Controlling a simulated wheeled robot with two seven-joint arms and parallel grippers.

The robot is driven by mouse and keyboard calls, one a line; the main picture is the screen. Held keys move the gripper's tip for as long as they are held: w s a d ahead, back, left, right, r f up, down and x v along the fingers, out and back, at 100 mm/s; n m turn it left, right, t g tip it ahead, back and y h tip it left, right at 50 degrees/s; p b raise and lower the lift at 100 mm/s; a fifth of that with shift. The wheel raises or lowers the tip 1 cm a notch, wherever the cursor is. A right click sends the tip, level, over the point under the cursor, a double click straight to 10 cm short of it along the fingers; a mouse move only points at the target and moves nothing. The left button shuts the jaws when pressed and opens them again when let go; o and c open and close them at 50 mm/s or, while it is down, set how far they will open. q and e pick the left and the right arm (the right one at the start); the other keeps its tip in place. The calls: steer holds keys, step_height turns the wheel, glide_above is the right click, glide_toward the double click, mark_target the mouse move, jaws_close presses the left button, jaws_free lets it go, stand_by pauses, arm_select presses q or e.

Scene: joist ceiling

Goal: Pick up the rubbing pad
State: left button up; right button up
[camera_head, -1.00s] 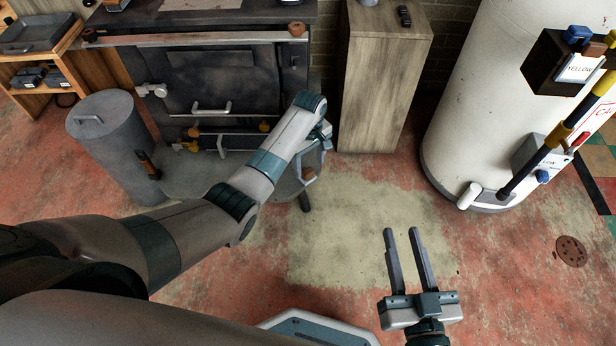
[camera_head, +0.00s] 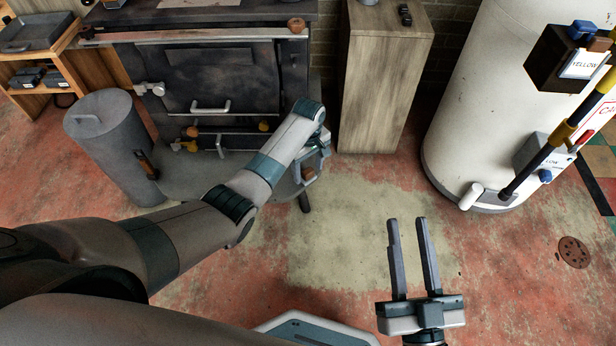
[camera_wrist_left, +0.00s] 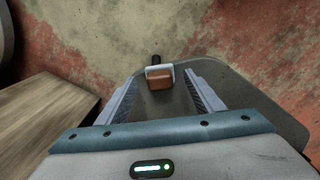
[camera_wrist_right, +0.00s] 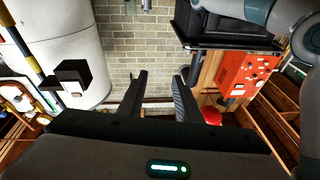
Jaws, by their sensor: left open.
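A small brown block with a pale band and a dark end, which looks like the rubbing pad (camera_wrist_left: 160,78), lies on a flat grey surface (camera_wrist_left: 255,100) in the left wrist view. My left gripper (camera_wrist_left: 161,86) is open, with one finger on each side of the block. I cannot tell whether the fingers touch it. In the head view the pad (camera_head: 308,174) shows small and partly hidden by my left gripper (camera_head: 312,165). My right gripper (camera_head: 407,224) is open and empty over the floor, far from the pad.
A wooden cabinet (camera_head: 380,90) stands close behind my left gripper. A dark stove (camera_head: 220,80) and a grey cylindrical bin (camera_head: 110,150) are at the left. A white tank (camera_head: 475,110) stands at the right. The floor (camera_head: 340,240) between my grippers is clear.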

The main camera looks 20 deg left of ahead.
arm_select(q)
steer(key=shift+f+b, duration=0.35)
steer(key=shift+f, duration=0.8)
arm_select(e)
steer(key=s+r+t, duration=0.2)
steer(key=r, duration=0.1)
steer(key=shift+r+y, duration=0.15)
steer(key=shift+y, duration=0.25)
arm_select(q)
steer(key=c, duration=1.2)
